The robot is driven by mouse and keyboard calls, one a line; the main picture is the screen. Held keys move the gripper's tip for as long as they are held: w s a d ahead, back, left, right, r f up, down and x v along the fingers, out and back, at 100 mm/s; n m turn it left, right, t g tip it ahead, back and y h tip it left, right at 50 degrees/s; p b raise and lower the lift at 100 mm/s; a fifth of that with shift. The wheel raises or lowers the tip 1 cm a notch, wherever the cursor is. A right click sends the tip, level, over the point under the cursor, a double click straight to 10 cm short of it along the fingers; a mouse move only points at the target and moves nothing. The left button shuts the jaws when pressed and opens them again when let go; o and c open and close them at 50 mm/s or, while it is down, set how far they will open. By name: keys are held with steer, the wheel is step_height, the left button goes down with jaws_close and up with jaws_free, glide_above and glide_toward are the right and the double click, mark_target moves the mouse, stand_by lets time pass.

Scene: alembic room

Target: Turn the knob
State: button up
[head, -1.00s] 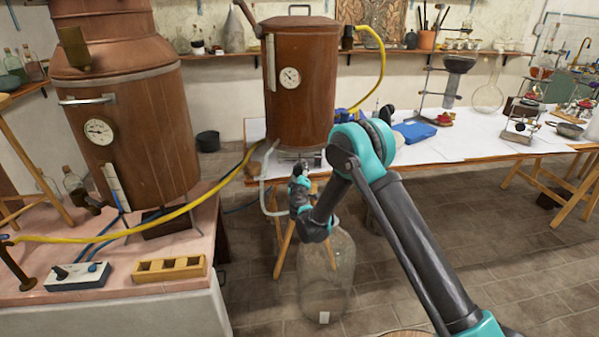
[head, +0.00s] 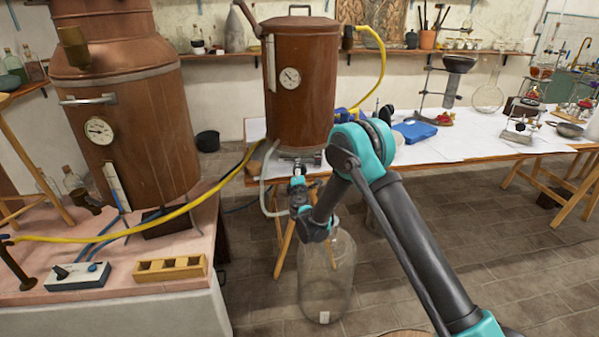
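A copper vessel (head: 297,105) with a round dial stands on the white-topped table. A metal tap-like fitting (head: 307,156) shows at its lower front edge, partly covered by my gripper. My gripper (head: 298,170) is small in the head view, just below and in front of this fitting. Whether it touches the fitting, and whether its fingers are open or shut, I cannot tell. A control box (head: 78,276) with small dark knobs lies on the pink bench at the left, far from my gripper. Which knob the task means is not clear from the view.
A large glass bottle (head: 326,275) stands on the floor below my gripper. A pale hose (head: 264,190) hangs beside the table's wooden leg. A yellow hose (head: 200,203) crosses to the larger copper still (head: 135,120). Tiled floor is open at the right.

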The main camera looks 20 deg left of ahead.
steer(key=shift+s+n, duration=0.1)
steer(key=shift+n, duration=0.6)
steer(key=shift+f, duration=0.1)
steer(key=o, duration=1.2)
steer(key=shift+c, duration=0.2)
steer(key=v, duration=0.7)
steer(key=shift+s, duration=0.2)
